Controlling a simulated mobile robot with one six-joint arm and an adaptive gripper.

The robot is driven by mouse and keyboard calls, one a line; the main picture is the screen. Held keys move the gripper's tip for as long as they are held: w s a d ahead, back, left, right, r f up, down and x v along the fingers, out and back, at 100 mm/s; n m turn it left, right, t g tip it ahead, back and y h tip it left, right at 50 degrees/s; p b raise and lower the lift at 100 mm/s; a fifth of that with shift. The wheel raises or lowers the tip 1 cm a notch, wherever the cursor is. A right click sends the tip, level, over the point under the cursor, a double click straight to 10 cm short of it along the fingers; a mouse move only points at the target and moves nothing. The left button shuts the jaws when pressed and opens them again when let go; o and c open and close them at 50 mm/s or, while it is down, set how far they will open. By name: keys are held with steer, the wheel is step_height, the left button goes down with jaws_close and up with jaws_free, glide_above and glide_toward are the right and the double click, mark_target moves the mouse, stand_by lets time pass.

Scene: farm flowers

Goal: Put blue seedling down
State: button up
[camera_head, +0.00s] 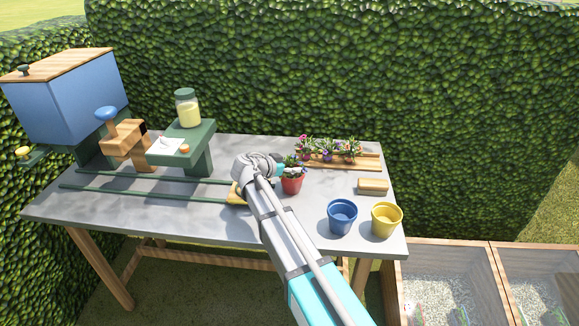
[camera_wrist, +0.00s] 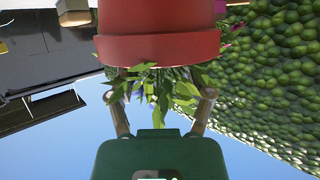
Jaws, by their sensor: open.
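A red pot (camera_head: 292,186) stands upright on the grey table, with a leafy seedling (camera_head: 297,173) in it that shows a little blue-purple. My gripper (camera_head: 281,168) is at the seedling's left side, just above the pot. In the wrist view, which is upside down, the red pot (camera_wrist: 158,48) fills the top and the seedling's green leaves (camera_wrist: 165,88) hang between the fingers of my gripper (camera_wrist: 160,88). The two fingers are apart, one on each side of the leaves. The seedling's stem and bloom are mostly hidden there.
Several flowering seedlings (camera_head: 335,148) stand at a wooden rack (camera_head: 365,167) behind the pot. A blue pot (camera_head: 342,217) and a yellow pot (camera_head: 386,219) stand at the front right, near a wooden block (camera_head: 373,186). Green rails (camera_head: 150,195) run along the left; a hedge (camera_head: 400,70) stands behind.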

steer(key=shift+r, duration=0.1)
steer(key=shift+r, duration=0.15)
steer(key=p+v, duration=0.5)
steer(key=v, duration=0.7)
steer(key=shift+s, duration=0.1)
stand_by(0.6)
